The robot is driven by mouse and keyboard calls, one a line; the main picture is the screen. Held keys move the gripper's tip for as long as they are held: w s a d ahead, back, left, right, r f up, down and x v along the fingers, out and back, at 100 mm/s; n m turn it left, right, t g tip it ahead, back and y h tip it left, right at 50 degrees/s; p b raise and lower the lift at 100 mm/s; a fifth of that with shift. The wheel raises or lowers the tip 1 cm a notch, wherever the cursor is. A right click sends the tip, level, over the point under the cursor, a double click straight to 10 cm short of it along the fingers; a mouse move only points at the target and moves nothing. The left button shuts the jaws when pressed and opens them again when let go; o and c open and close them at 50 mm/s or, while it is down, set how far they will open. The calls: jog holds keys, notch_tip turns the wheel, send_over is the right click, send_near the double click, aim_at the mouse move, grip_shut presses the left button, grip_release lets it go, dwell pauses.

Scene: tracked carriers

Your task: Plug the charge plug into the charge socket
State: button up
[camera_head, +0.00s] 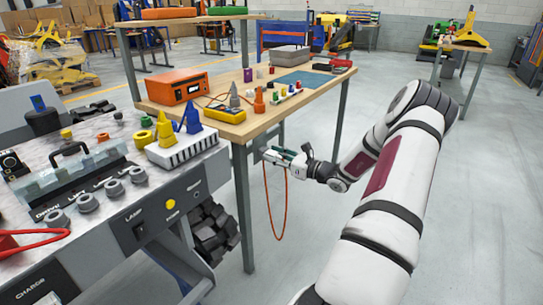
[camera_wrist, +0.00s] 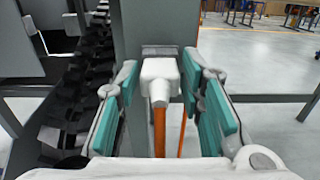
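The charge plug (camera_wrist: 160,75) is a white block with an orange cable below it. It is in the wrist view, between the teal-padded fingers of my gripper (camera_wrist: 160,88). The pads lie very close to its sides; whether they touch it is unclear. In the head view my gripper (camera_head: 277,157) is at that leg, below the tabletop. The plug is too small there to make out. The carrier console bears a "CHARGE" label (camera_head: 30,285) at lower left; I cannot make out the socket.
The wooden table (camera_head: 245,125) with tools stands above and behind my gripper. Its grey leg (camera_head: 243,205) is close by. The orange cable (camera_head: 270,215) hangs in a loop below my gripper. The tracked carrier (camera_head: 120,215) fills the left. Open floor (camera_head: 475,200) lies to the right.

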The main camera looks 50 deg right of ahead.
grip_shut()
jog(key=shift+s, duration=0.15)
jog(key=shift+s+d+p, duration=0.1)
jog(key=shift+s+p, duration=0.35)
jog(key=shift+s, duration=0.8)
jog(key=shift+s+d+p, duration=0.15)
jog(key=shift+s+p, duration=0.55)
jog(key=shift+s, duration=1.05)
